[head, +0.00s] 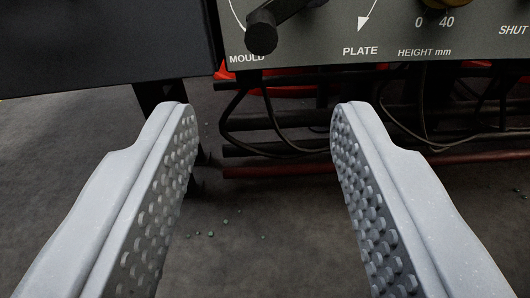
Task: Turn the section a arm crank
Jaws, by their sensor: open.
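A black crank handle (263,32) shows at the top of the head view, on a grey panel (320,52) above the printed word MOULD. Its upper part is cut off by the frame's top edge. I cannot tell whether it is the section a arm crank, as no section label shows. My gripper (264,108) is open and empty, its two pale fingers with studded inner faces apart. In the picture the fingertips are below the panel, and the crank lies above the gap between them, nearer the left finger.
A brass-coloured knob (445,4) is cut off at the top, above HEIGHT mm. A dark panel (100,45) stands at left. Black cables (240,120), pipes and a red pipe (290,170) run under the grey panel. Small crumbs lie on the grey floor (250,260).

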